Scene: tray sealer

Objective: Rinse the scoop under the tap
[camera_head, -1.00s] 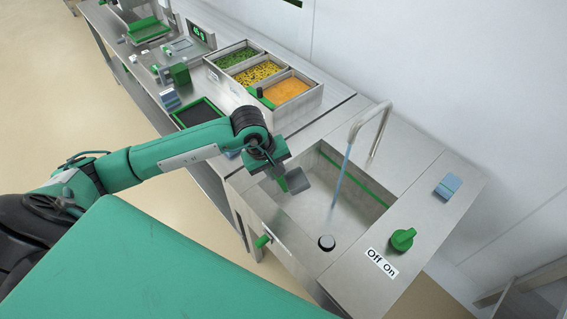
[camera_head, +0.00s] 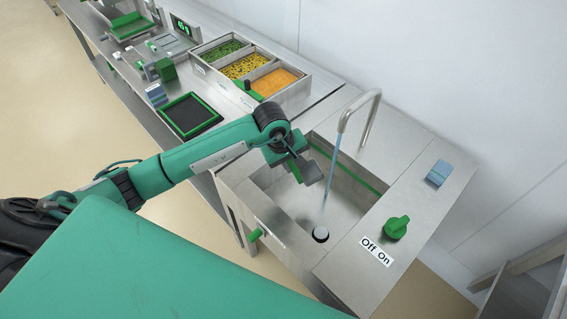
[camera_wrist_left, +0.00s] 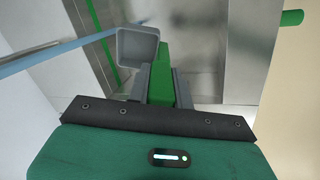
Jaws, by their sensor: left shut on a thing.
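My left gripper (camera_head: 293,163) is over the left part of the sink and is shut on the scoop's green handle. The scoop (camera_head: 312,171) has a grey square bowl, held above the basin. In the left wrist view the scoop's bowl (camera_wrist_left: 138,44) and its green handle (camera_wrist_left: 161,75) show between the fingers (camera_wrist_left: 160,88). The tap (camera_head: 367,110) is a curved metal spout with a blue stream of water (camera_head: 330,171) falling into the sink (camera_head: 290,195). The scoop is left of the stream in the head view, close to it; contact is unclear. My right gripper is out of view.
A green knob (camera_head: 396,228) sits beside the "Off On" label (camera_head: 377,251). A blue-grey sponge-like block (camera_head: 439,173) lies on the right ledge. Food bins (camera_head: 283,101) stand behind left, near a black tray (camera_head: 191,116).

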